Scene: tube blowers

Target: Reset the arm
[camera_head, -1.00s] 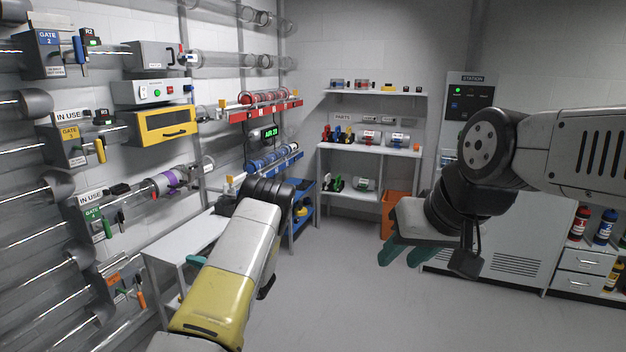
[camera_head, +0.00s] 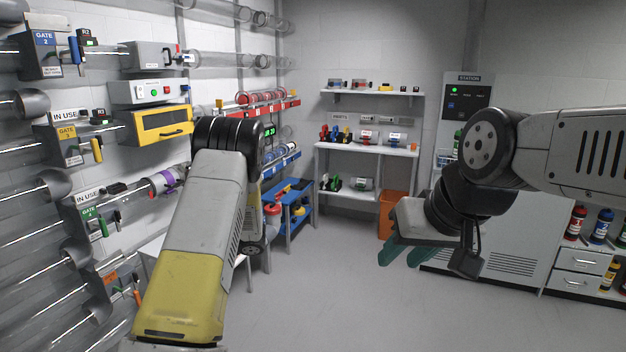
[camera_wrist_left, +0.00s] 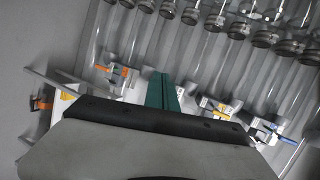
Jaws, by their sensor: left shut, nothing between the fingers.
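My left arm (camera_head: 185,260) comes in from the lower left in the head view, its black joint raised in front of the tube wall. Its gripper is hidden there. In the left wrist view, my left gripper (camera_wrist_left: 162,92) shows teal fingers pressed together with nothing between them, tilted toward a wall of clear tubes. My right gripper (camera_head: 406,254) hangs at the right in the head view, its two teal fingers apart and empty, over open floor and in front of the grey cabinet.
Tubes and gates, including the yellow-fronted box (camera_head: 162,124), line the left wall close to my left arm. A white table (camera_head: 152,254) and a blue cart (camera_head: 288,192) stand behind that arm. Parts shelves (camera_head: 368,148), an orange bin (camera_head: 393,212) and a grey cabinet (camera_head: 500,245) stand at the back. The middle floor is clear.

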